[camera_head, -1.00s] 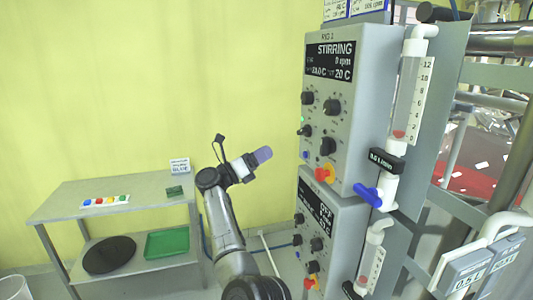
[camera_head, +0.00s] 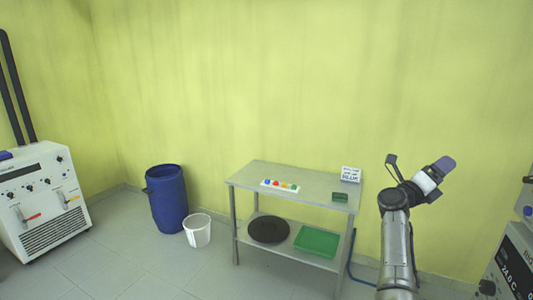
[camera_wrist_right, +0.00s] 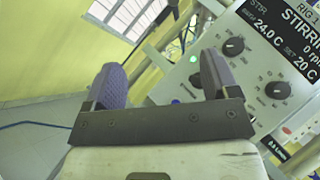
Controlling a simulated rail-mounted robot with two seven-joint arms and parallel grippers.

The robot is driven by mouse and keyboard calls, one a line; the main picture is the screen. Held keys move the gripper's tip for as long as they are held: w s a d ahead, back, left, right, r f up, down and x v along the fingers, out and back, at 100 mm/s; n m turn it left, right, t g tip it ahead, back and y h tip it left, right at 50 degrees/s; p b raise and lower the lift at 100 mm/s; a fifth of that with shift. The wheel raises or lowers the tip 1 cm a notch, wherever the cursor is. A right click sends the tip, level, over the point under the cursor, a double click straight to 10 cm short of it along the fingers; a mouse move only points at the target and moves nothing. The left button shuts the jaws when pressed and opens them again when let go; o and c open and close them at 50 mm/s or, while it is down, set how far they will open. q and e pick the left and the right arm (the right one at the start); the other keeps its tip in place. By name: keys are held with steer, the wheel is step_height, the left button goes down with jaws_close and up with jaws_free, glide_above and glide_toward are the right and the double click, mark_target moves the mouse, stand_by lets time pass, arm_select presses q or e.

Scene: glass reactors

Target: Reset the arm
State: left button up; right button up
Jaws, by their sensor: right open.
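My right arm rises at the right of the head view, and its gripper (camera_head: 443,165) is held up in front of the yellow wall, to the right of the steel table. In the right wrist view the right gripper (camera_wrist_right: 160,78) has its two purple-grey fingers apart with nothing between them. Beyond the fingers, the control panel of the rig (camera_wrist_right: 265,70) fills the right side, with knobs and a STIRRING display. My left gripper is in neither view.
A blue barrel (camera_head: 168,200), white bucket (camera_head: 197,231) and white machine (camera_head: 40,200) stand left.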

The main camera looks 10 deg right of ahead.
steer(key=w+a+r+n+t+y, duration=0.2)
steer(key=r+n+t+y, duration=0.3)
steer(key=n+t, duration=0.45)
steer(key=w+a+r+n+t+y, duration=0.25)
steer(key=r+n+t+y, duration=0.3)
steer(key=n+t, duration=0.35)
steer(key=s+a+r+n+g+y, duration=0.2)
steer(key=s+a+n+y, duration=0.7)
steer(key=n, duration=0.5)
steer(key=s+a+f+n+g+y, duration=0.1)
steer(key=s+a+f+n+g, duration=0.2)
steer(key=s+a+f, duration=0.7)
steer(key=s+a+f+n+g+y, duration=0.1)
steer(key=s+f+n+g, duration=0.25)
steer(key=f, duration=1.25)
steer(key=s+a+f+n+g+y, duration=0.1)
steer(key=s+a+f+n+g, duration=0.1)
steer(key=s+a+f, duration=0.8)
steer(key=s+d+f+n+g, duration=0.1)
steer(key=s+f+g, duration=0.3)
steer(key=s+f, duration=0.7)
steer(key=s+d+f+g, duration=0.1)
steer(key=s+f+g, duration=0.3)
steer(key=s+f, duration=0.7)
step_height(320, 180, up, 33)
steer(key=w+p, duration=0.1)
steer(key=p, duration=3.5)
steer(key=shift+a, duration=0.25)
